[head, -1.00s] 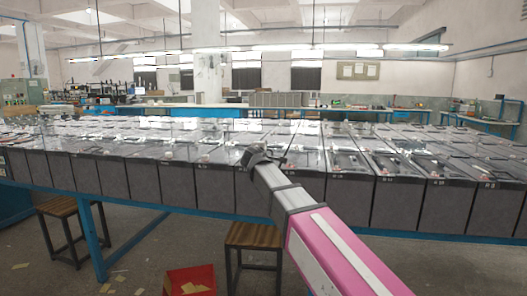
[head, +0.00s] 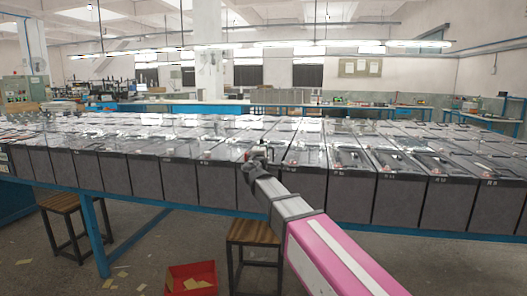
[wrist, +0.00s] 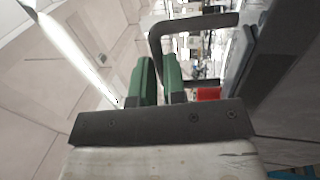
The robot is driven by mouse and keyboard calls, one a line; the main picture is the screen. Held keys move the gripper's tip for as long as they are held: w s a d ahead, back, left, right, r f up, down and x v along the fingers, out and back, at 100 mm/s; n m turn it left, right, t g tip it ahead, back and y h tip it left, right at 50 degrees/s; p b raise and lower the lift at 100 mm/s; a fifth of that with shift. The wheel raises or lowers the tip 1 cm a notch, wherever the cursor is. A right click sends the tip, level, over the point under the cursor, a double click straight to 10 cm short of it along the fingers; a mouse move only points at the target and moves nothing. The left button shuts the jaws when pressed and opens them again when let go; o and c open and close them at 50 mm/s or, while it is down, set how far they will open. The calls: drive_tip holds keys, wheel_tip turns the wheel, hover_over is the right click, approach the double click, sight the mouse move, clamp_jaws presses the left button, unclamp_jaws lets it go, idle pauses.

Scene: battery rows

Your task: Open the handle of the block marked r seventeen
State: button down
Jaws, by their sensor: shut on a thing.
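A long row of dark grey battery blocks with clear tops stands on the blue-framed bench in the head view. The labels on their fronts are too small to read surely, so I cannot tell which is r seventeen. My gripper (head: 258,154) is at the front top edge of a block (head: 260,200) near the middle and partly covers it. In the wrist view, my gripper's green fingers (wrist: 159,80) are shut on one leg of a dark U-shaped handle (wrist: 195,24). The handle stands out from the dark block face (wrist: 272,55) at the right.
A small red part (wrist: 208,94) shows beside the fingers in the wrist view. Wooden stools (head: 255,232) and a red bin (head: 190,270) stand on the floor below the bench front. More blocks stand close on both sides of my gripper.

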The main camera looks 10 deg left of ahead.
drive_tip(key=c, duration=1.2)
unclamp_jaws()
drive_tip(key=v, duration=1)
drive_tip(key=shift+s+f, duration=0.15)
drive_tip(key=shift+s, duration=0.25)
drive_tip(key=shift+d, duration=0.1)
